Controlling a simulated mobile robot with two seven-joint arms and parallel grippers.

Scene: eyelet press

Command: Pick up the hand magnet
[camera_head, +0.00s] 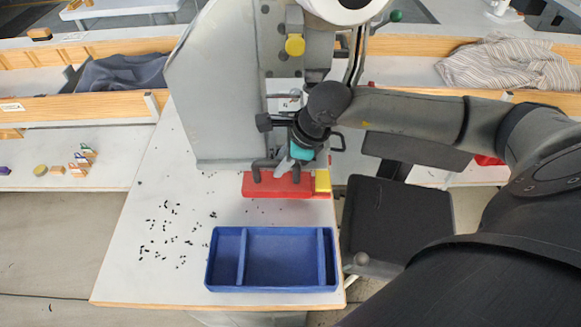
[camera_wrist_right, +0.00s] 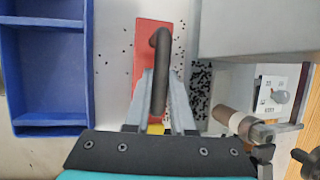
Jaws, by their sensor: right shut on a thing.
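The hand magnet (camera_head: 283,187) is a red bar with a yellow end and a dark handle. It is in front of the grey press, behind the blue tray. In the right wrist view the red bar (camera_wrist_right: 147,48) and its dark handle (camera_wrist_right: 159,62) show between my fingers. My right gripper (camera_head: 294,165) is shut on the handle from above; its fingers (camera_wrist_right: 160,105) lie on either side of it. I cannot tell whether the bar touches the table. My left gripper is not in view.
The blue divided tray (camera_head: 283,262) stands empty at the table's front edge. Small black pieces (camera_head: 168,227) lie scattered on the white table (camera_head: 130,272) to the left. The tall grey press (camera_head: 215,85) stands right behind the magnet. A dark seat (camera_head: 398,222) is to the right.

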